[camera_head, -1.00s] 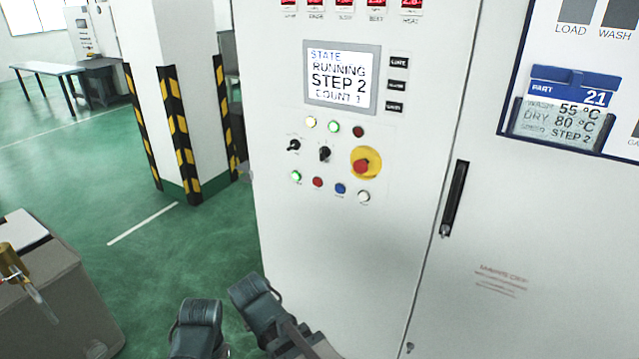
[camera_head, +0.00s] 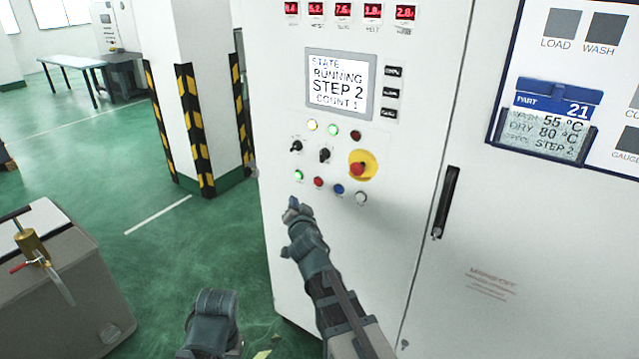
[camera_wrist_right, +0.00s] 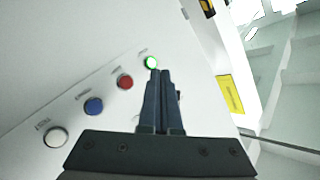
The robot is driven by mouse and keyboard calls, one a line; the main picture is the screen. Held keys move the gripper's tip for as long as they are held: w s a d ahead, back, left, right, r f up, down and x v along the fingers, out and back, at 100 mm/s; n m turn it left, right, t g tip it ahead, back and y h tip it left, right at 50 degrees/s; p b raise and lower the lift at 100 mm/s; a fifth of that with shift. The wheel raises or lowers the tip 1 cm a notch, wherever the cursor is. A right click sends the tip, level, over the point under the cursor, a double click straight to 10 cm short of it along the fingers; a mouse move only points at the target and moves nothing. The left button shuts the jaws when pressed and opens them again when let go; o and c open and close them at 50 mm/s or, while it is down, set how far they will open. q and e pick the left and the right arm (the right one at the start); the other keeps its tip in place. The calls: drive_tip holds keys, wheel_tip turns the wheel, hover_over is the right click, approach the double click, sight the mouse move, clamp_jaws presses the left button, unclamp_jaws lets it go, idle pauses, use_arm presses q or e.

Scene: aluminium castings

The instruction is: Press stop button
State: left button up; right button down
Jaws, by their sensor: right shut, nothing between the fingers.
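A row of round buttons sits low on the white cabinet's panel: a lit green one (camera_head: 298,175), a red one (camera_head: 318,182), a blue one and a white one. Their labels are too small to read surely; the red one may be the stop button. My right gripper (camera_head: 293,205) is shut and empty, its tips just below the green button. In the right wrist view, the shut fingertips (camera_wrist_right: 162,72) point at the panel beside the green button (camera_wrist_right: 151,62), right of the red one (camera_wrist_right: 125,82). Contact cannot be told.
A red knob on a yellow disc (camera_head: 362,166) and two black selector switches sit above the row. The screen (camera_head: 340,83) reads RUNNING, STEP 2. A door handle (camera_head: 446,202) stands out at right.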

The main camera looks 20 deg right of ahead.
sight(318, 182)
idle(0.3)
drive_tip(key=shift+w+d, duration=0.9)
drive_tip(key=shift+d, duration=0.25)
drive_tip(key=shift+w+d, duration=0.9)
drive_tip(key=shift+d, duration=0.25)
drive_tip(key=shift+w+d, duration=0.9)
drive_tip(key=shift+d, duration=0.25)
drive_tip(key=shift+w+d, duration=0.25)
drive_tip(key=shift+d, duration=0.1)
drive_tip(key=shift+w+d, duration=0.3)
drive_tip(key=shift+d, duration=0.05)
idle(0.6)
drive_tip(key=shift+s+a, duration=0.55)
drive_tip(key=shift+a, duration=0.15)
